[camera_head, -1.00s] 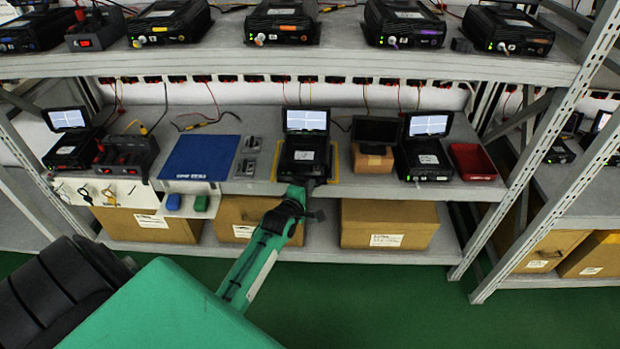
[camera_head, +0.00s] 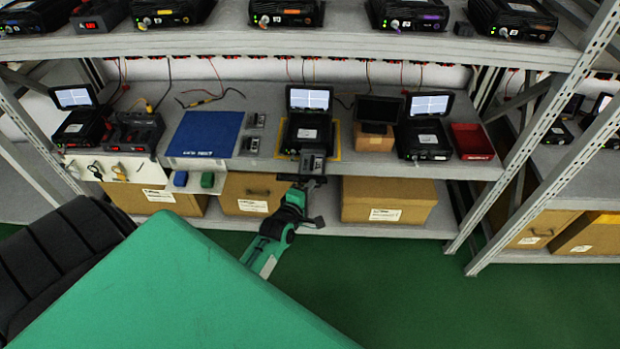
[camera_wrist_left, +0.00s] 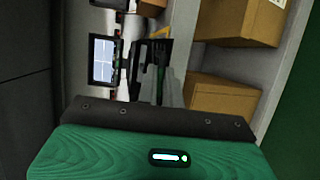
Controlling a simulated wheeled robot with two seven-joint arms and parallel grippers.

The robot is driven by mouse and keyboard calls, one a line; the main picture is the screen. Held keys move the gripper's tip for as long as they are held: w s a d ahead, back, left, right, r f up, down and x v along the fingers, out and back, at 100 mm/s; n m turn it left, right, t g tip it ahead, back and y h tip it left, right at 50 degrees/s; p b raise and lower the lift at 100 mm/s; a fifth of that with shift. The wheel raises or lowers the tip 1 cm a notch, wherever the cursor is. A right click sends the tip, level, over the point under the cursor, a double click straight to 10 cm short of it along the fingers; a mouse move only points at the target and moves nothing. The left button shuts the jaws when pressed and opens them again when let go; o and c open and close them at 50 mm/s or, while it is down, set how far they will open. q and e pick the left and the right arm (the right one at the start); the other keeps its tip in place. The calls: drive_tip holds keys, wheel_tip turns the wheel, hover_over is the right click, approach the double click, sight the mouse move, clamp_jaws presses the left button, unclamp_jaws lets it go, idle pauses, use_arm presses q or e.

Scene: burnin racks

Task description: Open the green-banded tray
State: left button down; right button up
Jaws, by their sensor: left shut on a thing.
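My left gripper (camera_head: 311,167) is at the front edge of the middle shelf, just below a black unit (camera_head: 306,132) with a raised lit screen. It is shut at that unit's front; the exact gripped part is hard to make out. The gripper also shows in the left wrist view (camera_wrist_left: 165,72), to the right of the lit screen (camera_wrist_left: 102,59). I see no clear green band on this unit. My right gripper is not in view.
The unit stands on a yellow-edged mat (camera_head: 337,143). A small dark screen (camera_head: 378,109) on a box, another black unit (camera_head: 425,140) and a red bin (camera_head: 471,141) are to the right. The blue mat (camera_head: 204,134) is left. Cardboard boxes (camera_head: 388,199) stand below.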

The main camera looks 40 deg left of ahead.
use_arm(q)
drive_tip(key=shift+s+d, duration=0.1)
drive_tip(key=shift+d, duration=0.05)
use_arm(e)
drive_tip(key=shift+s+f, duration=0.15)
use_arm(q)
drive_tip(key=c, duration=1.5)
unclamp_jaws()
drive_tip(key=shift+c, duration=0.2)
drive_tip(key=shift+s, duration=0.1)
drive_tip(key=v, duration=1.3)
drive_tip(key=shift+s, duration=0.25)
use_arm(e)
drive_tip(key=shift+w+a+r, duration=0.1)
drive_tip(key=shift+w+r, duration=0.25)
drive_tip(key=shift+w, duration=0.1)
